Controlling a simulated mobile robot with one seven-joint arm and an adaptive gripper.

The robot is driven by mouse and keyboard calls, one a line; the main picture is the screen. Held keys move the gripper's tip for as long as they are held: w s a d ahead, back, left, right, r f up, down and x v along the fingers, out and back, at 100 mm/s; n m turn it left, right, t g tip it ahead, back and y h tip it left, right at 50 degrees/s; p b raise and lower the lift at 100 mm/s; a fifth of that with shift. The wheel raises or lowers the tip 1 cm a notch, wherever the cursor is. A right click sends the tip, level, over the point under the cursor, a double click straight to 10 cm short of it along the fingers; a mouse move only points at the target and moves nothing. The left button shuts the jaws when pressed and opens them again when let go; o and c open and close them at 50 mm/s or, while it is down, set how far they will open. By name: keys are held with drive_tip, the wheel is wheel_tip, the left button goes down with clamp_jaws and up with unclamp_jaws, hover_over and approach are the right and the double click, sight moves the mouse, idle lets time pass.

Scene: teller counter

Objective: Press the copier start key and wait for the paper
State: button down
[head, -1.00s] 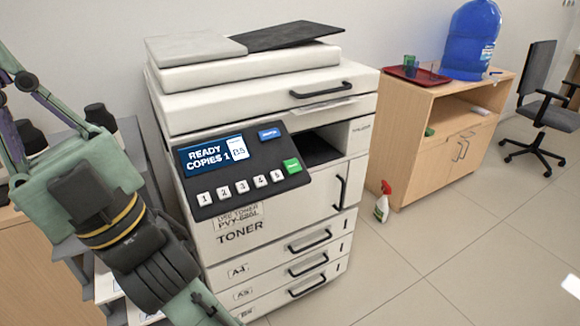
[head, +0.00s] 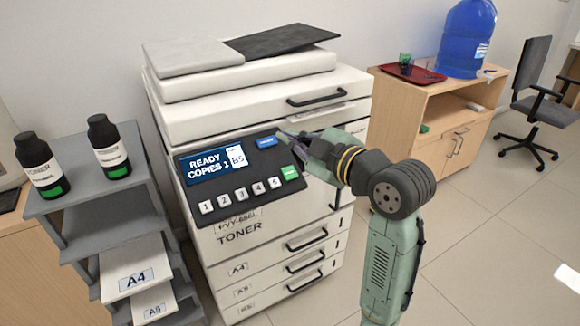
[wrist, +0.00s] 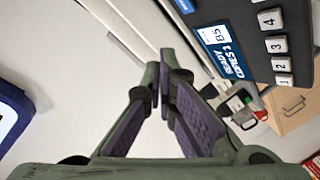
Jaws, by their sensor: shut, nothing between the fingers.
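The copier (head: 270,100) stands against the wall in the head view. Its dark control panel (head: 225,202) has a screen (head: 211,163) reading "READY COPIES 1 B5". Below are numbered white keys, with a green key (head: 290,173) at the lower right and a blue key (head: 267,142) at the upper right. My gripper (head: 283,135) is at the panel's upper right edge, near the blue key and above the green one. The wrist view shows its fingers (wrist: 172,62) closed together and empty. That view also shows the panel (wrist: 262,40) sideways at the upper right. I cannot tell whether the gripper touches the panel.
A grey shelf (head: 95,190) on the left holds two dark toner bottles (head: 108,147) and A4 and A5 paper (head: 137,265). A wooden cabinet (head: 440,105) at the right bears a red tray (head: 412,75) and a blue water bottle (head: 466,40).

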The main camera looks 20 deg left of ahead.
sight(289, 173)
drive_tip(key=d+f, duration=0.1)
drive_tip(key=d, duration=0.1)
drive_tip(key=shift+d+f+n+g+h, duration=0.3)
drive_tip(key=shift+f+g+h, duration=0.05)
drive_tip(key=shift+g+h, duration=0.05)
drive_tip(key=shift+w+a+f+b, duration=0.6)
drive_tip(key=shift+f+b, duration=0.25)
drive_tip(key=shift+f, duration=0.4)
drive_tip(key=shift+w+a+f+b, duration=0.4)
drive_tip(key=shift+a+f+b, duration=0.25)
drive_tip(key=shift+f+b, duration=0.4)
drive_tip(key=shift+w+a+f+b, duration=0.5)
drive_tip(key=shift+a+f+b, duration=0.2)
drive_tip(key=shift+f, duration=0.7)
drive_tip(key=shift+w+a+f+b, duration=0.1)
drive_tip(key=shift+f+b, duration=0.3)
drive_tip(key=shift+b, duration=0.05)
